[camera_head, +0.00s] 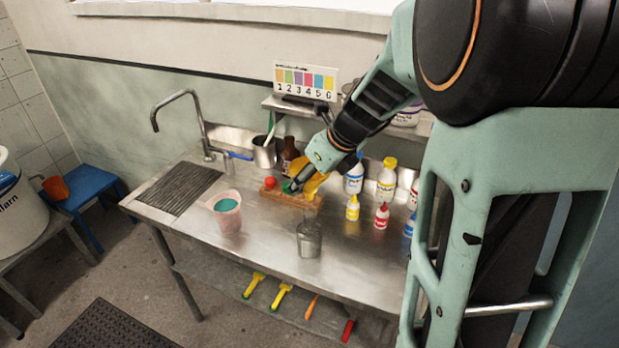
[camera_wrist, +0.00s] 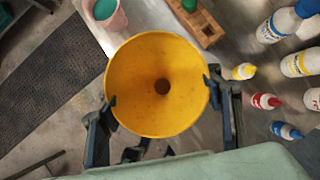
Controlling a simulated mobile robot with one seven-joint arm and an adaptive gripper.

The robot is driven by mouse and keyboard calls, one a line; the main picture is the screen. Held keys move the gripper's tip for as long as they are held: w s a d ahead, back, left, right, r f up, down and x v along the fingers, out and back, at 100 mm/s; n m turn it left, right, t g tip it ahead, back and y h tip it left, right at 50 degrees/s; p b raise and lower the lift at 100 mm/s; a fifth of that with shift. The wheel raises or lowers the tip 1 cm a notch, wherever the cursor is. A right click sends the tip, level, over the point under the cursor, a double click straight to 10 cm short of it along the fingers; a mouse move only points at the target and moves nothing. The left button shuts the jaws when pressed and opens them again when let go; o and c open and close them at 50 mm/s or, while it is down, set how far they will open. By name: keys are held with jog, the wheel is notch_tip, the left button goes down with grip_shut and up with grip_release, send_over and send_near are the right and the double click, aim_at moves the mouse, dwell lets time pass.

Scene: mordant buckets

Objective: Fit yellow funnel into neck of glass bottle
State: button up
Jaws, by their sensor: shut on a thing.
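The yellow funnel (camera_head: 314,184) is held by my gripper (camera_head: 305,178), which is shut on its cone. In the wrist view the funnel (camera_wrist: 150,112) faces me with its wide mouth, and the gripper's fingers (camera_wrist: 160,90) press on opposite sides of it. The clear glass bottle (camera_head: 309,240) stands upright on the steel counter. In the head view the funnel shows just above the bottle's top. I cannot tell whether the spout is over the neck, behind it or touching it. The bottle is not seen in the wrist view, where the funnel may hide it.
A wooden rack (camera_head: 283,197) with red and green tops is behind the bottle. A pink-white cup with green contents (camera_head: 227,212) stands left. Several squeeze bottles, one yellow (camera_head: 352,209) and one red (camera_head: 382,216), stand right. The counter's front (camera_head: 262,252) is clear left of the bottle.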

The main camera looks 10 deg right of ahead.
jog(key=shift+f+b, duration=2.2)
jog(key=shift+f, duration=1.35)
jog(key=o, duration=1.2)
jog(key=v, duration=1.2)
jog(key=shift+d, duration=0.1)
